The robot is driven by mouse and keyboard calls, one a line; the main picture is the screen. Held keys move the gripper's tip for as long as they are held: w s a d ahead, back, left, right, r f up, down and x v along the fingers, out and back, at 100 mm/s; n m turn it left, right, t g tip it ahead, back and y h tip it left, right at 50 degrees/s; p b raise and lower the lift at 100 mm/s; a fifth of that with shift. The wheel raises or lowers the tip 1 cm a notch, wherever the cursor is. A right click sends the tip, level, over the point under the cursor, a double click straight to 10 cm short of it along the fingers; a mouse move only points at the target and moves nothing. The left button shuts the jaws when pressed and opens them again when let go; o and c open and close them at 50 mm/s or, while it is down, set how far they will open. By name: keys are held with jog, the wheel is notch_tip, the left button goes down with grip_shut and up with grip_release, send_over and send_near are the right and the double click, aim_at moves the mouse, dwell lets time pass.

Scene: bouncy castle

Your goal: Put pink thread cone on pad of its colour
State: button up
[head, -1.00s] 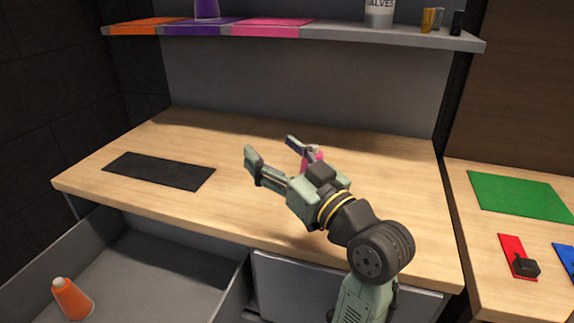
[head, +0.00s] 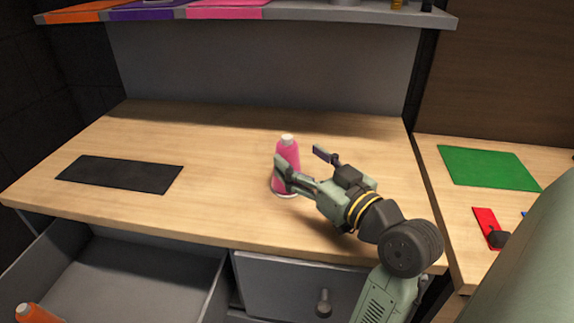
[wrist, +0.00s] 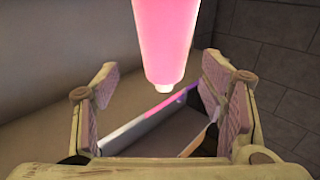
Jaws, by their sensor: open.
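The pink thread cone (head: 288,155) stands upright on the wooden table, with a pale rim at its base. The pink pad (head: 228,11) lies on the shelf above, beside purple and orange pads. My gripper (head: 301,160) is open and empty at the cone's right. In the head view its left finger overlaps the cone's lower front and its right finger stands clear. In the wrist view the cone (wrist: 165,40) appears inverted at top centre, lined up between the spread fingers (wrist: 160,88). I cannot tell whether a finger touches it.
A black mat (head: 120,174) lies on the table's left. An open drawer (head: 125,270) below holds an orange cone (head: 38,313). The right-hand table has a green mat (head: 488,167) and a red pad (head: 487,226). The table behind the cone is clear.

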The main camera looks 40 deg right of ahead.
aim_at(294, 155)
jog(key=w, duration=0.2)
jog(key=w+p, duration=0.1)
jog(key=w, duration=0.1)
jog(key=shift+a+r+p, duration=0.1)
jog(key=shift+r+p, duration=0.1)
jog(key=shift+p, duration=0.1)
jog(key=shift+w+f, duration=0.1)
jog(key=shift+w, duration=0.2)
jog(key=c, duration=1.5)
grip_shut()
